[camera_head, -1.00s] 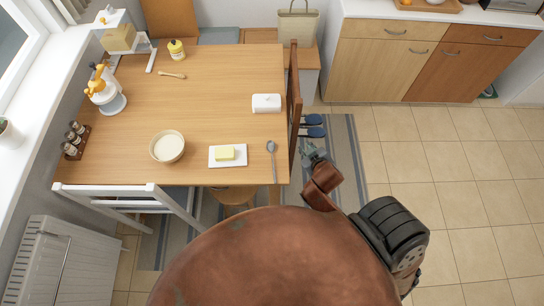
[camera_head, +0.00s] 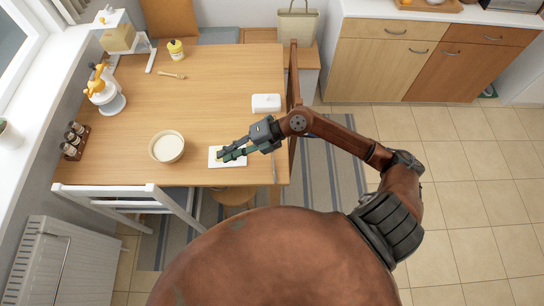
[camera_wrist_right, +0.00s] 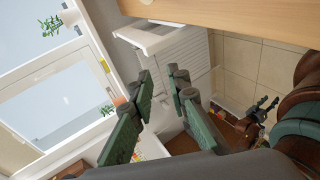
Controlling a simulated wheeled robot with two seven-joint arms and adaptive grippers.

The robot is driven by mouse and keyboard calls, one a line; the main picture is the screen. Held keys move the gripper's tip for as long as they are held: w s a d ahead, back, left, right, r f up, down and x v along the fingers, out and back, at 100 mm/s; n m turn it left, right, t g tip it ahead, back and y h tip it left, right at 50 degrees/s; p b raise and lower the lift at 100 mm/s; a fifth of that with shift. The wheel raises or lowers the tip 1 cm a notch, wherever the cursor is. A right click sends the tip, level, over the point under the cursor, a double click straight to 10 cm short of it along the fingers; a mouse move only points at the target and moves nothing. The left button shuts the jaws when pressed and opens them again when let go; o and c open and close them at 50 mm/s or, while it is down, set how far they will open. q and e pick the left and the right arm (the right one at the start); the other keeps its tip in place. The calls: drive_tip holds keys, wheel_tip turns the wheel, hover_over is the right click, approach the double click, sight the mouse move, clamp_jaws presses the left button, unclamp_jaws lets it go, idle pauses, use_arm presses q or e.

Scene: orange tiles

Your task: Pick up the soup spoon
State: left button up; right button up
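The soup spoon lies at the table's right front edge. In the head view only part of its handle (camera_head: 274,172) shows; my right arm hides its bowl. My right gripper (camera_head: 228,153) is over the white butter dish (camera_head: 239,162), left of the spoon, and covers most of the butter. In the right wrist view its green fingers (camera_wrist_right: 158,110) are apart with nothing between them. My left gripper is out of the head view; a small dark gripper (camera_wrist_right: 264,107) at the right of the wrist view appears to be mine, its opening unclear.
A cream bowl (camera_head: 167,147) stands left of the butter dish. A chair back (camera_head: 294,85) borders the table's right side. The table's middle (camera_head: 200,105) is clear.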

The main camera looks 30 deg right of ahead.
drive_tip(key=d+f+g+h, duration=0.2)
drive_tip(key=d+f+h, duration=0.3)
drive_tip(key=d+f, duration=0.3)
drive_tip(key=g+h, duration=0.1)
drive_tip(key=h, duration=0.4)
approach(272, 157)
drive_tip(key=d, duration=0.1)
drive_tip(key=f, duration=0.2)
drive_tip(key=a+f, duration=0.1)
drive_tip(key=f, duration=0.3)
drive_tip(key=shift+w+a+f+b, duration=0.35)
drive_tip(key=shift+a+f, duration=0.05)
drive_tip(key=shift+f, duration=0.5)
drive_tip(key=shift+c, duration=0.4)
clamp_jaws()
